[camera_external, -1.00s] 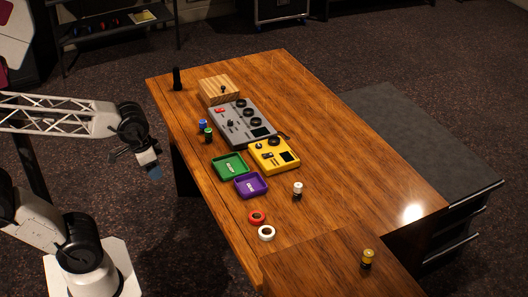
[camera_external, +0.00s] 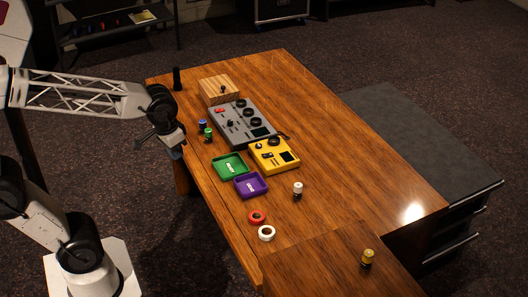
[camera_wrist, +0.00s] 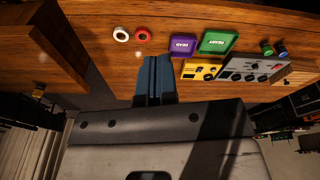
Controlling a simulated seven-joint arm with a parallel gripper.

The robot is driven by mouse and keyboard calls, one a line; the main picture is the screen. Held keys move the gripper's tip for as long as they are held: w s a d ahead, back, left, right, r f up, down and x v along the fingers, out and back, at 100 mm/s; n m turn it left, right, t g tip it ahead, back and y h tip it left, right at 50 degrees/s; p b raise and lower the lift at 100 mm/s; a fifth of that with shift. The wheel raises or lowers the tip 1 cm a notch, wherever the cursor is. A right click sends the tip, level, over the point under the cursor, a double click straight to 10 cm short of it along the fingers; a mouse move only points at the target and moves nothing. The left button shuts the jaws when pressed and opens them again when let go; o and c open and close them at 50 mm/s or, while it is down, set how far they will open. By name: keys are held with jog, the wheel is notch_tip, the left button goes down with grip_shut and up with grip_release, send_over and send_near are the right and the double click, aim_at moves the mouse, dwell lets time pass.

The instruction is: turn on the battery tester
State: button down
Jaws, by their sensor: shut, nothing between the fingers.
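A yellow box with a knob and a dark display (camera_external: 285,158) sits mid-desk; it also shows in the wrist view (camera_wrist: 192,73). Behind it is a larger grey box with a red switch, several black knobs and a display (camera_external: 231,131), also in the wrist view (camera_wrist: 236,74). I cannot read on either box which one is the battery tester. My gripper (camera_external: 177,153) is in the air by the desk's left edge, left of both boxes and touching neither. In the wrist view its blue fingers (camera_wrist: 155,72) are together and empty.
A green tray (camera_external: 219,171) and a purple tray (camera_external: 240,190) lie in front of the boxes. Red (camera_external: 256,213) and white (camera_external: 266,240) rings lie near the front. A wooden block (camera_external: 216,92) stands behind.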

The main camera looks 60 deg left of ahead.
jog(key=w+a+n, duration=0.3)
jog(key=w, duration=0.7)
jog(key=n+g, duration=0.3)
jog(key=n, duration=0.9)
send_over(264, 156)
jog(key=w, duration=0.2)
notch_tip(264, 156, down, 13)
jog(key=shift+w+a+f, duration=0.15)
jog(key=shift+w, duration=0.05)
jog(key=shift+f, duration=0.1)
jog(key=f, duration=0.4)
jog(key=s+f, duration=0.1)
jog(key=f, duration=0.8)
jog(key=shift+s+f, duration=0.35)
jog(key=shift+s, duration=0.05)
